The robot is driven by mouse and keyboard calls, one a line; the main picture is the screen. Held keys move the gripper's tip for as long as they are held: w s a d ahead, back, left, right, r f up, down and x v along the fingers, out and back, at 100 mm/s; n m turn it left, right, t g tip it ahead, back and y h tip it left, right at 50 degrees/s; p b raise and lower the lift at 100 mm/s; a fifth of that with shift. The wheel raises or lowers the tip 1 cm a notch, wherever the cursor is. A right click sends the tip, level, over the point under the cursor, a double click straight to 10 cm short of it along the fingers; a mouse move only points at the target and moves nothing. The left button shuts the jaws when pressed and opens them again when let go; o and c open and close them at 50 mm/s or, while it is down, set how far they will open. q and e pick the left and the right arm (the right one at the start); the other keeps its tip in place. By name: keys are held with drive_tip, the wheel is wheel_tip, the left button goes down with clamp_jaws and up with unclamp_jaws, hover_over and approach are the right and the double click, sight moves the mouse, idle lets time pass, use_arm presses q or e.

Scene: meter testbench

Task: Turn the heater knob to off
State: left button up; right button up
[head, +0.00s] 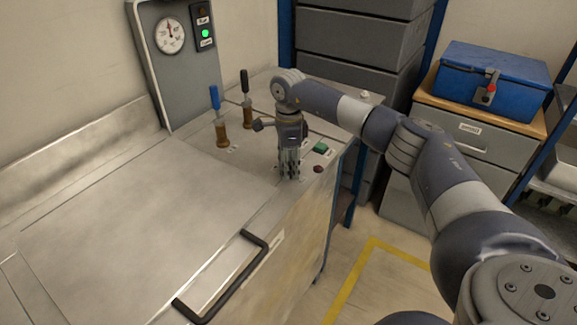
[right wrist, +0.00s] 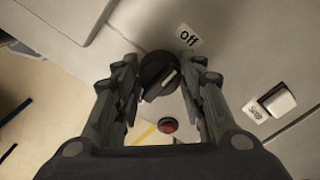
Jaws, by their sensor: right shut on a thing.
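The bar slants from lower left to upper right. A white "off" label (right wrist: 190,39) lies on the panel just above and right of the knob. In the head view my right gripper (head: 289,176) points down at the bench's front right corner and hides the knob. My left gripper is not in view.
A red button (head: 318,169) and a green switch (head: 321,147) lie right of the gripper. Two upright valve handles, blue (head: 215,98) and black (head: 245,82), stand behind it. A black bar handle (head: 224,277) is at the front. The bench top (head: 120,220) at left is clear.

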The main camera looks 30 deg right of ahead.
drive_tip(key=shift+n, duration=0.3)
drive_tip(key=o, duration=1.1)
drive_tip(key=shift+r, duration=0.15)
wheel_tip(320, 180, up, 12)
drive_tip(key=shift+f, duration=0.15)
drive_tip(key=shift+f, duration=0.1)
